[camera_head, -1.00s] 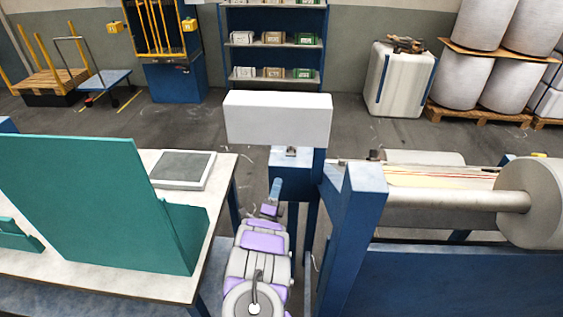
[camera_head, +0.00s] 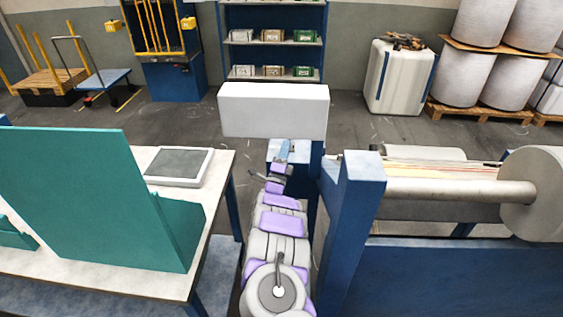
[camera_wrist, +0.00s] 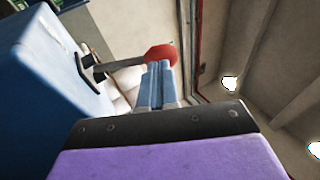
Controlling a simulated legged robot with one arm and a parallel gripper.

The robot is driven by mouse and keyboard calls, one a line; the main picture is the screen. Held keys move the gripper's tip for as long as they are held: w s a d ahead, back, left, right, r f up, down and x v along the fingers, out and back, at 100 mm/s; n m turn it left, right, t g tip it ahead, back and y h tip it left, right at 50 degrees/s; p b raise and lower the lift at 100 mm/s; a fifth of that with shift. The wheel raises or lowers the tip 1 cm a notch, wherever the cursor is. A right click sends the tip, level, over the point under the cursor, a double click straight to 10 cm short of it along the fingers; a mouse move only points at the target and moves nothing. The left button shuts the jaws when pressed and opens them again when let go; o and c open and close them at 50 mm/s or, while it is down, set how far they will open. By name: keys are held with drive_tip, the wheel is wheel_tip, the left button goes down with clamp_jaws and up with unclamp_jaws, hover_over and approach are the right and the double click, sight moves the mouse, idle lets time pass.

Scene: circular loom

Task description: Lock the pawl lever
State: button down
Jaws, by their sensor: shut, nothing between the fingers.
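In the wrist view a lever, which looks like the pawl lever (camera_wrist: 120,64), sticks out from the side of a blue housing (camera_wrist: 40,65). It has a dark pivot, a thin grey bar and a red knob (camera_wrist: 160,56) at its end. My gripper (camera_wrist: 157,68) is shut and empty, with its blue fingertips overlapping the lower part of the knob in this view. I cannot tell whether they touch it. In the head view my gripper (camera_head: 282,152) is small, in front of the blue housing under a white box; the lever cannot be made out there.
The white box (camera_head: 273,110) is just above and beyond my gripper. A blue upright post (camera_head: 350,220) of the loom stands close right of my arm, with a roller (camera_head: 450,190) beyond. A table (camera_head: 215,190) with a teal panel (camera_head: 85,190) is at the left.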

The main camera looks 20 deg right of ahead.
drive_tip(key=shift+w+r, duration=0.35)
drive_tip(key=shift+w, duration=0.1)
drive_tip(key=shift+d, duration=0.1)
